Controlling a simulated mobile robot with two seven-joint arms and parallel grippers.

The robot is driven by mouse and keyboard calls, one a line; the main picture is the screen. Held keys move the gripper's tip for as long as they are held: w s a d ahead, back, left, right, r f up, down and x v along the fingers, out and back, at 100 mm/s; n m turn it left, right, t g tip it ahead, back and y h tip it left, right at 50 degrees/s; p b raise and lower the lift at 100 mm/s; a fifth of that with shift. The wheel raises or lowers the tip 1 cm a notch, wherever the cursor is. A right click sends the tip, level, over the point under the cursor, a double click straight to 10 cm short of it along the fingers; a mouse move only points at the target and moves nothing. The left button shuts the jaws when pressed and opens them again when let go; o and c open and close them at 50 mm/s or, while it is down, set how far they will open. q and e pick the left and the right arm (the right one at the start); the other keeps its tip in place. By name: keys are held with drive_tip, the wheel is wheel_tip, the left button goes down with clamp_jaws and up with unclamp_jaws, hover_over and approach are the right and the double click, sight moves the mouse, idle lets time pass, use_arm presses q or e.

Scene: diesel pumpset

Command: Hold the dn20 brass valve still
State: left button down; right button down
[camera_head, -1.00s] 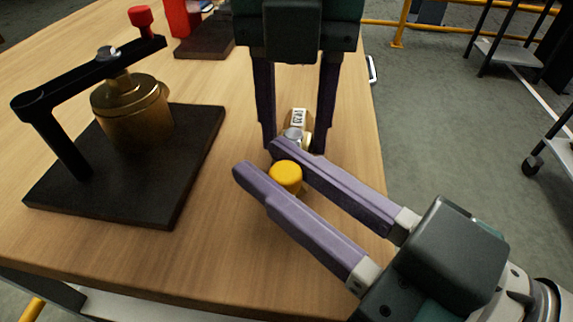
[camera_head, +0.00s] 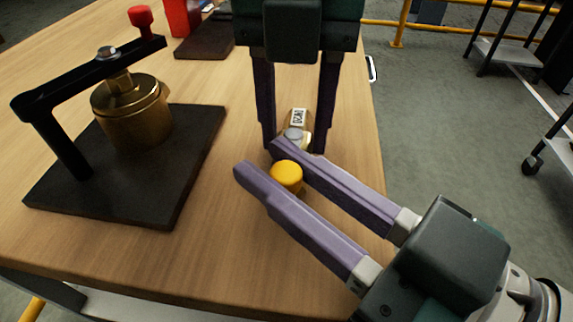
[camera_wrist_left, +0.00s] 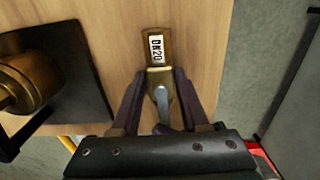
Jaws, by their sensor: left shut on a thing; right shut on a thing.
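The DN20 brass valve (camera_head: 300,122) lies on the table's right part, its white DN20 label showing; it also shows in the left wrist view (camera_wrist_left: 159,77). My left gripper (camera_head: 294,149) comes in from the far side, its two fingers shut on the valve's sides. In the left wrist view a grey lever (camera_wrist_left: 162,104) runs from the valve back between the fingers. My right gripper (camera_head: 258,160) comes from the lower right. Its purple fingers are shut on a yellow cap (camera_head: 286,175) at the near side of the valve. How the cap joins the valve is hidden.
A black base (camera_head: 185,185) with a large brass valve (camera_head: 138,118) and a black lever with a red knob (camera_head: 141,15) stands at the left. A red object (camera_head: 180,18) is at the back. The wooden table (camera_head: 225,255) ends just right of the valve.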

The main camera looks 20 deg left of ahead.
drive_tip(key=shift+d+n+g, duration=0.15)
drive_tip(key=shift+n+g, duration=0.15)
drive_tip(key=n+g, duration=0.1)
drive_tip(key=w+d+n+g, duration=0.1)
drive_tip(key=g, duration=0.1)
drive_tip(key=shift+d+f+g+y, duration=0.1)
drive_tip(key=shift+d+g+y, duration=0.05)
drive_tip(key=shift+g+y, duration=0.2)
drive_tip(key=shift+w+d+n+g, duration=0.3)
drive_tip(key=shift+n+g, duration=0.5)
drive_tip(key=shift+g, duration=0.4)
drive_tip(key=shift+w+d+n+g, duration=0.3)
drive_tip(key=shift+n+g, duration=0.5)
drive_tip(key=shift+g, duration=0.35)
drive_tip(key=shift+w+d+n+g, duration=0.3)
drive_tip(key=shift+n+g, duration=0.5)
drive_tip(key=shift+g, duration=0.4)
drive_tip(key=shift+d, duration=0.15)
drive_tip(key=c, duration=0.7)
unclamp_jaws()
